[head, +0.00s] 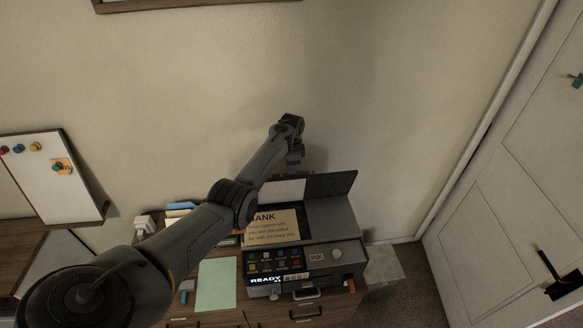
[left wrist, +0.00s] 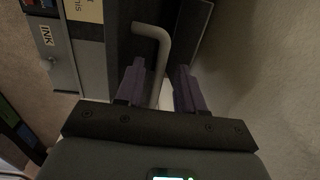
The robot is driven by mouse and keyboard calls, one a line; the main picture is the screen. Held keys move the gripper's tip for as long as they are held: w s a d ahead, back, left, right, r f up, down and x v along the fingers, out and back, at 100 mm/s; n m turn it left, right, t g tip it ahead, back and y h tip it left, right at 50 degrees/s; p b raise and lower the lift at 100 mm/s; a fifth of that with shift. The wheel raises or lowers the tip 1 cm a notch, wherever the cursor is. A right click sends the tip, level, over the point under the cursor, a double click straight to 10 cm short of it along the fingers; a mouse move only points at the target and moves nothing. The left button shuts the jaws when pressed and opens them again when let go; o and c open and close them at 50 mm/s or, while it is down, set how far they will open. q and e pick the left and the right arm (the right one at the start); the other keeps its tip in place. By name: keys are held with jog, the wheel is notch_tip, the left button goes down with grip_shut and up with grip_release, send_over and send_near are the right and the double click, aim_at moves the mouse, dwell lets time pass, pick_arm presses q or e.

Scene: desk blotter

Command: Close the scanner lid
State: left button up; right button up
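The scanner (head: 345,218) is a grey and black machine on the cabinet at the wall. Its lid (head: 331,186) stands raised at the back, dark with a pale panel beside it. My left gripper (head: 294,168) is at the raised lid, its fingers partly hidden by the arm. In the left wrist view my left gripper (left wrist: 159,70) has its two purple fingers apart. A grey bent handle (left wrist: 154,34) runs between them, with visible gaps on both sides. Whether a finger touches it, I cannot tell. My right gripper is not in view.
A card (head: 272,228) lies on the scanner, behind its button panel (head: 275,260). A green sheet (head: 216,284) lies on the cabinet to the left. The wall (head: 380,120) is close behind the lid. A white door (head: 510,170) is at the right.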

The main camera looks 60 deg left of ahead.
pick_arm(q)
jog(key=shift+f, duration=0.1)
jog(key=shift+c, duration=0.5)
grip_shut()
